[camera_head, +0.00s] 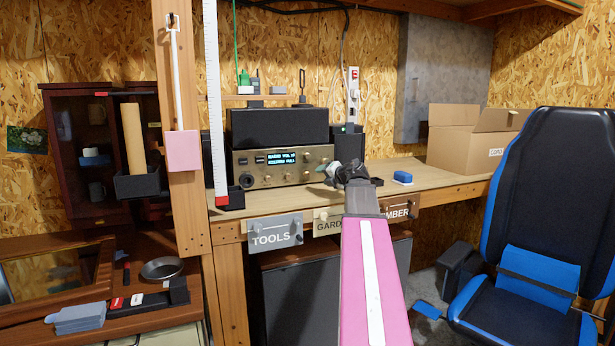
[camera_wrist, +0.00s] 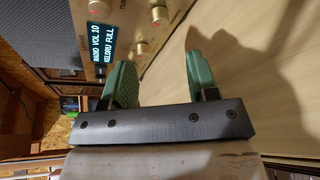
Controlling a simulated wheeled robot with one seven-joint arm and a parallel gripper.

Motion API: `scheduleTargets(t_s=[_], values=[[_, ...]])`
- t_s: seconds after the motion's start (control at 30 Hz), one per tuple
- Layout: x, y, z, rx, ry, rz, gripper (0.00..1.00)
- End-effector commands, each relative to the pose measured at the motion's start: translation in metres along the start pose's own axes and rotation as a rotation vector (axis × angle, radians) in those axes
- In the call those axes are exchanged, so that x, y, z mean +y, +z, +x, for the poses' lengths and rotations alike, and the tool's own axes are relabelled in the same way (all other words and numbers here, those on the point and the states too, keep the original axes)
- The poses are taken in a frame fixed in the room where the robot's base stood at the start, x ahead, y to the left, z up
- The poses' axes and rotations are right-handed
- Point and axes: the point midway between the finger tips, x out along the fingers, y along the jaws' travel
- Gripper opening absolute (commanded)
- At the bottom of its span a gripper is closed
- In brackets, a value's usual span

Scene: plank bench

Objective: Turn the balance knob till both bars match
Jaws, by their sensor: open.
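The radio (camera_head: 243,177) stands on the bench with a lit display (camera_head: 281,158). In the wrist view the display (camera_wrist: 97,45) is turned sideways and reads "RADIO VOL 10" and a second line ending in "FULL"; I see no bars on it. Brass-coloured knobs (camera_wrist: 140,48) sit on its front panel, one more upper knob (camera_wrist: 158,13) near the top edge. I cannot tell which is the balance knob. My gripper (camera_head: 330,172) is at the radio's right front; in the wrist view my gripper (camera_wrist: 161,75) has its green fingers apart with nothing between them, short of the knobs.
A black speaker box (camera_head: 278,127) sits on the radio. A blue block (camera_head: 403,177) and a cardboard box (camera_head: 455,145) are to the right on the bench (camera_head: 425,183). A blue and black chair (camera_head: 545,190) stands at right. A wooden post (camera_head: 185,210) rises at left.

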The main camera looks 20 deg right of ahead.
Motion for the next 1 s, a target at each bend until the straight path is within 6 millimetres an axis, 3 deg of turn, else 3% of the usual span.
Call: scheduleTargets(t_s=[0.3, 0.5, 0.7, 1.0], values=[[0.000, 0.002, 0.058, 0.001, 0.001, 0.001, 0.54], [0.000, 0.001, 0.085, 0.000, 0.001, 0.001, 0.54], [0.000, 0.000, 0.096, -0.001, 0.000, 0.001, 0.54], [0.000, 0.000, 0.097, -0.001, 0.000, 0.001, 0.51]])
